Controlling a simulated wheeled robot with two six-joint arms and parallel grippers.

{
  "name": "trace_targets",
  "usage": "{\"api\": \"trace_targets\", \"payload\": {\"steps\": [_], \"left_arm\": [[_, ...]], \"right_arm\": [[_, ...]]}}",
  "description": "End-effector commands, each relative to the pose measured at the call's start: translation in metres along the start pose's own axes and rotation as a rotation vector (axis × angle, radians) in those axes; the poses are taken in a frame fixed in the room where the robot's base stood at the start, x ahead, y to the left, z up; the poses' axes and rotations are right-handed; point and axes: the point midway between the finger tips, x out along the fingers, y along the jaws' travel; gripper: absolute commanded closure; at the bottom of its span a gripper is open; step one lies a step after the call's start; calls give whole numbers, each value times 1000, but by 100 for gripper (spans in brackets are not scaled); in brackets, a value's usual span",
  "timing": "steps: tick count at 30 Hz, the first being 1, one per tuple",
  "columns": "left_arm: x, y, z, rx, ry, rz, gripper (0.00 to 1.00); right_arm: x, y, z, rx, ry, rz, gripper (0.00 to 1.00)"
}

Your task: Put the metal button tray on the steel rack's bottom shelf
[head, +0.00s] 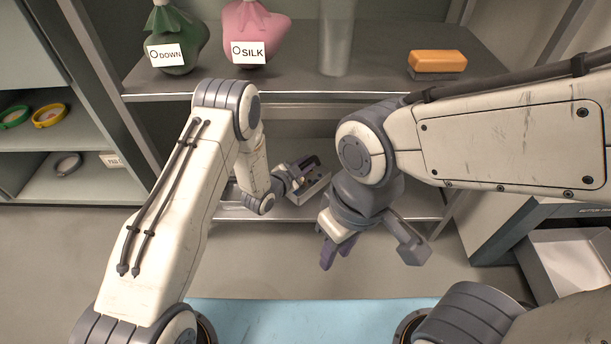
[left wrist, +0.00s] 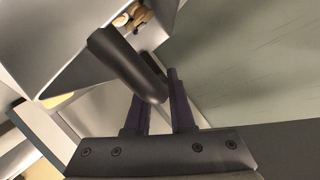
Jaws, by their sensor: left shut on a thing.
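The metal button tray (head: 316,188) is a small grey open box with small buttons in it. In the left wrist view the tray (left wrist: 68,62) is tilted in the picture, with tan and brown buttons at its top. My left gripper (head: 301,168) is shut on the tray's dark round handle (left wrist: 128,62), between its two fingers (left wrist: 160,108). The tray is over the steel rack's bottom shelf (head: 410,204); I cannot tell if it touches. My right gripper (head: 337,252) hangs empty in front of the rack, its fingers apart.
The rack's upper shelf (head: 290,75) holds a green DOWN sack (head: 177,38), a pink SILK sack (head: 255,30), a clear cylinder (head: 336,38) and an orange-topped brush or block (head: 437,61). A side shelf (head: 85,185) is left; an open drawer (head: 570,265) is right.

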Motion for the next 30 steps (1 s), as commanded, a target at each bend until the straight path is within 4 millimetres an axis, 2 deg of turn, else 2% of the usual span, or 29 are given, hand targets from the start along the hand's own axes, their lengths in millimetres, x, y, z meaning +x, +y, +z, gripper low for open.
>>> {"api": "trace_targets", "payload": {"steps": [6, 17, 18, 20, 21, 30], "left_arm": [[11, 20, 28, 0, 0, 0, 100], [12, 22, 29, 0, 0, -1, 100], [12, 22, 30, 0, -1, 0, 74], [12, 22, 30, 0, -1, 0, 51], [12, 22, 30, 0, -1, 0, 48], [11, 21, 28, 0, 0, 0, 48]], "right_arm": [[27, 2, 2, 0, 0, 0, 67], [27, 2, 1, 0, 0, 0, 67], [28, 2, 1, 0, 0, 0, 67], [27, 2, 1, 0, 0, 0, 67], [27, 2, 1, 0, 0, 0, 67], [26, 2, 1, 0, 0, 0, 67]]}}
